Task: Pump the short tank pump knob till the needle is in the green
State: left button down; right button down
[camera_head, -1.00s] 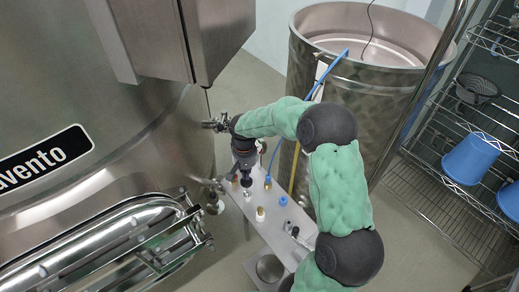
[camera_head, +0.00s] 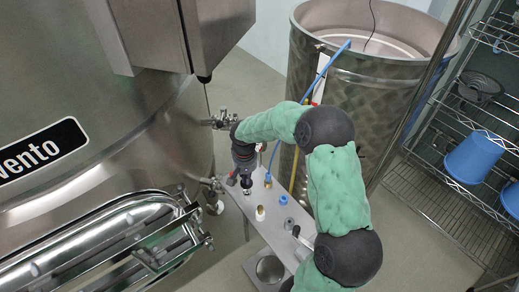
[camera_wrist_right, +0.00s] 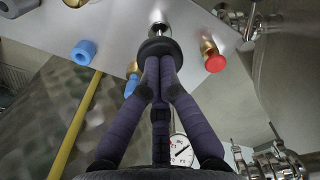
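The pump knob (camera_wrist_right: 159,46) is a black disc on a bright metal shaft, seen in the right wrist view at the plate. My right gripper (camera_wrist_right: 160,62) has its dark ribbed fingers drawn together on the knob. In the head view my right gripper (camera_head: 246,171) points down at the left end of the metal plate (camera_head: 258,215). A white dial gauge (camera_wrist_right: 181,151) shows partly behind the fingers in the wrist view. Its needle and any green zone cannot be read clearly. My left gripper is out of view.
A red-capped brass fitting (camera_wrist_right: 214,62) and a blue cap (camera_wrist_right: 83,50) sit near the knob. The big steel vat (camera_head: 120,140) stands left, with a valve (camera_head: 223,119) close to my wrist. An open steel tank (camera_head: 350,95) and wire shelves (camera_head: 478,130) stand behind and right.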

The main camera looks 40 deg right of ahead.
jog(key=shift+f+b, duration=1.1)
jog(key=shift+f, duration=0.8)
jog(key=shift+r+p, duration=2.15)
jog(key=shift+r, duration=0.9)
jog(key=shift+f, duration=0.15)
jog(key=shift+f+b, duration=2.15)
jog(key=shift+f, duration=0.9)
jog(key=shift+r+p, duration=2.15)
jog(key=shift+r, duration=1)
